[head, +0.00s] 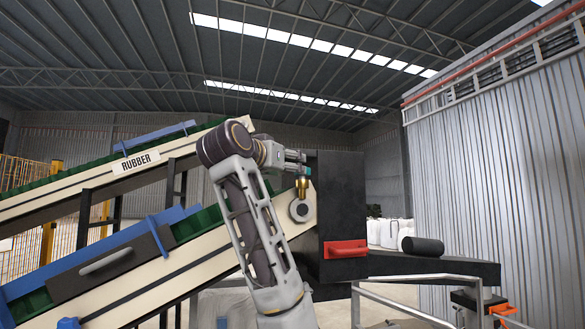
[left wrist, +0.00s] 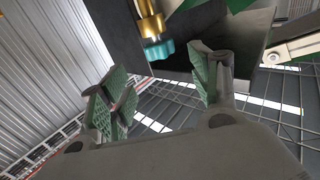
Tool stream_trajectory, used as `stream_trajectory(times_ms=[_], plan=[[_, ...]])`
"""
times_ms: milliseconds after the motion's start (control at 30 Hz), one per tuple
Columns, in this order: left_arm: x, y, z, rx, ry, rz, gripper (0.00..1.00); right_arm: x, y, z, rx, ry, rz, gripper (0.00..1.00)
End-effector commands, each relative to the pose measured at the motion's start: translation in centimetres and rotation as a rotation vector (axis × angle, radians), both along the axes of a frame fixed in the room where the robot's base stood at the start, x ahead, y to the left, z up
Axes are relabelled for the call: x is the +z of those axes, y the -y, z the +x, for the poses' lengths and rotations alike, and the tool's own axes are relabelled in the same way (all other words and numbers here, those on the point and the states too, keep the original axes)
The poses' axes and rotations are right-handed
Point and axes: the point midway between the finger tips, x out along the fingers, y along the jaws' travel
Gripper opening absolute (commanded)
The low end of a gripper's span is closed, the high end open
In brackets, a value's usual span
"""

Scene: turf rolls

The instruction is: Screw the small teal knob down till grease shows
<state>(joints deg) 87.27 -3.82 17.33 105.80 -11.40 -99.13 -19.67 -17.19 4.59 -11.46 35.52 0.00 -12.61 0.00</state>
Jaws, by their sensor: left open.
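The small teal knob (head: 306,171) sits on top of a brass fitting (head: 303,187) at the upper end of the cream conveyor frame. My left gripper (head: 296,157) is right at the knob in the head view and partly overlaps it. In the left wrist view the knob (left wrist: 158,50) has a ribbed rim on the brass stem (left wrist: 152,22). My left gripper (left wrist: 158,88) is open there, with green-padded fingers apart. The knob shows beyond the gap between the fingers, and nothing is held. I see no grease. My right gripper is out of view.
A dark roll (head: 423,246) lies on a black table (head: 440,266). Conveyors with blue guards (head: 90,255) fill the left. A corrugated wall (head: 500,180) stands right.

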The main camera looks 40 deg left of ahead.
Motion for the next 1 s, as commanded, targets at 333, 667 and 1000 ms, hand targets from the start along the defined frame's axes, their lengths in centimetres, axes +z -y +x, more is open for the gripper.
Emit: stream_trajectory(times_ms=[333, 667, 1000], plan=[[0.0, 0.5, -3.4, 0.001, 0.001, 0.0, 0.62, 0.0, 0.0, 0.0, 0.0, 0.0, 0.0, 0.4], [0.0, 0.6, -3.7, 0.0, 0.0, 0.0, 0.62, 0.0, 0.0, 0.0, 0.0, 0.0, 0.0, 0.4], [1.2, 0.0, -5.0, 0.012, 0.029, 0.001, 0.62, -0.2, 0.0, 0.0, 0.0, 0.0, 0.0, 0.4]])
